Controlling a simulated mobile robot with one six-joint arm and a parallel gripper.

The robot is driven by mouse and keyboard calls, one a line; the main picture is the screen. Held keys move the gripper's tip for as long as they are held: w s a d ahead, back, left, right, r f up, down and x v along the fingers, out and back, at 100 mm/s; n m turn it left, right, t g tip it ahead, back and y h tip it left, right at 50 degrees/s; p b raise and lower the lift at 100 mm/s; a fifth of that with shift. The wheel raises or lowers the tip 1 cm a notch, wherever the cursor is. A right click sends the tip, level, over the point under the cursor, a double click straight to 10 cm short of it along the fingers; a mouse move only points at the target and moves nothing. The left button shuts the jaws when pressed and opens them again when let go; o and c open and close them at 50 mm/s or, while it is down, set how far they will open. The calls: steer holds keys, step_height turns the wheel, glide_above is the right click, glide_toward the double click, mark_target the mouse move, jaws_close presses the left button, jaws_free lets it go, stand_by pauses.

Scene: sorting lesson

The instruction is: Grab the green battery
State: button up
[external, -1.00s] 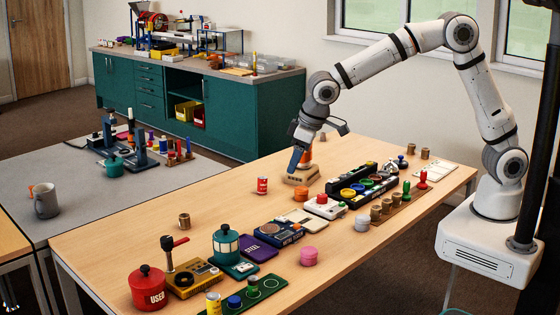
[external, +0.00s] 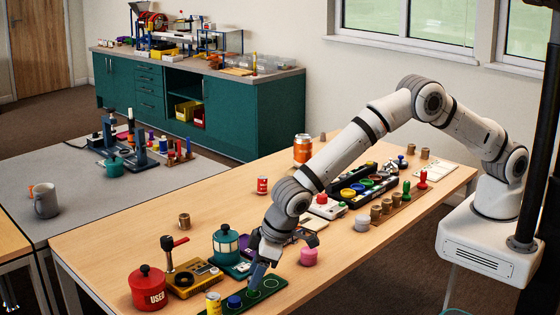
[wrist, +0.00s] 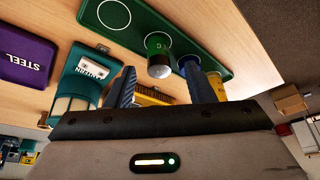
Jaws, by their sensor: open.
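The green battery (wrist: 156,44) stands in the green tray (wrist: 212,52). In the wrist view its silver end faces me, and it appears between my two blue fingers. My gripper (wrist: 157,72) is open, one finger on each side of the battery's line, and holds nothing. In the external view my gripper (external: 262,277) is low over the green tray (external: 272,285), and its fingers largely hide the green battery there. A blue battery (external: 234,301) stands beside it in the tray. An empty ringed spot (wrist: 113,14) shows in the tray.
A yellow can (external: 213,304) stands at the tray's near end.

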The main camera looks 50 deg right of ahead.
steer(key=shift+x, duration=1.15)
jaws_close()
